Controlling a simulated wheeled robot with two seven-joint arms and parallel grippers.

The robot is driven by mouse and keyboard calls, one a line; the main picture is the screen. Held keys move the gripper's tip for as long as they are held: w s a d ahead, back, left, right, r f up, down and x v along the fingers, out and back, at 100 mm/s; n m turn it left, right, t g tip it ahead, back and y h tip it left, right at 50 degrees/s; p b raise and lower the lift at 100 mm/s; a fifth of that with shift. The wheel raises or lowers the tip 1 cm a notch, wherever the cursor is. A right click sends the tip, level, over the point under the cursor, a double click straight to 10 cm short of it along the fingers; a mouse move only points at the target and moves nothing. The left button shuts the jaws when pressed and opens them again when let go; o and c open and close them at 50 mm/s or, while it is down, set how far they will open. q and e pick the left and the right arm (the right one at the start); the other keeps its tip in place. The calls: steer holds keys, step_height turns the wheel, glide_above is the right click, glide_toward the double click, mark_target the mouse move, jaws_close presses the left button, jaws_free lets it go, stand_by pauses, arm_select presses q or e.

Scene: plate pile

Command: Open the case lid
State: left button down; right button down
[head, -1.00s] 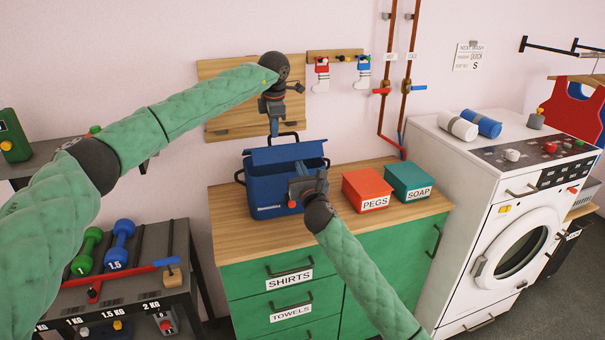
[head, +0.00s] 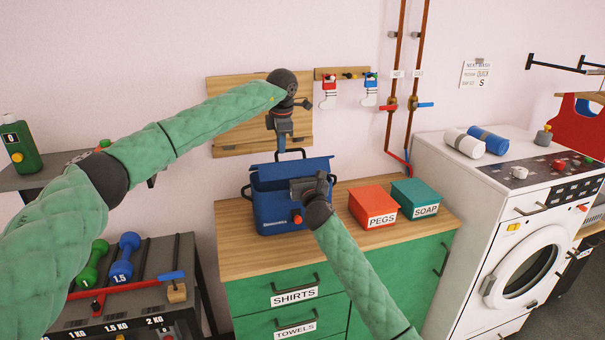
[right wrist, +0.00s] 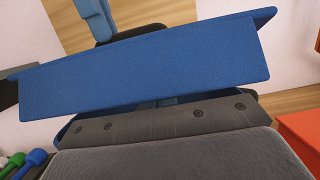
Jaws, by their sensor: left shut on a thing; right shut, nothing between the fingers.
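The blue case (head: 268,216) stands on the wooden counter with an orange latch (head: 297,219) at its front. Its blue lid (head: 288,173) is raised and tilted over the body; the right wrist view also shows the lid (right wrist: 150,75) with a gap beneath it. My right gripper (head: 304,188) is shut and empty at the case's front, just below the lid's front edge. The lid hides most of the case's inside.
A red PEGS box (head: 373,205) and a teal SOAP box (head: 416,197) stand right of the case. A washing machine (head: 470,200) is farther right. A wooden board (head: 235,140) is on the wall behind. The counter's left front (head: 235,250) is clear.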

arm_select(q)
steer(key=shift+f, duration=0.15)
arm_select(e)
steer(key=shift+w+r, duration=0.3)
steer(key=shift+r, duration=0.25)
steer(key=shift+a+r, duration=0.1)
steer(key=shift+r, duration=0.1)
arm_select(q)
steer(key=shift+d+f, duration=0.1)
arm_select(e)
steer(key=shift+r, duration=0.1)
arm_select(q)
steer(key=c, duration=1.5)
jaws_free()
steer(key=shift+s, duration=0.1)
steer(key=shift+r, duration=0.25)
arm_select(e)
steer(key=shift+f, duration=0.25)
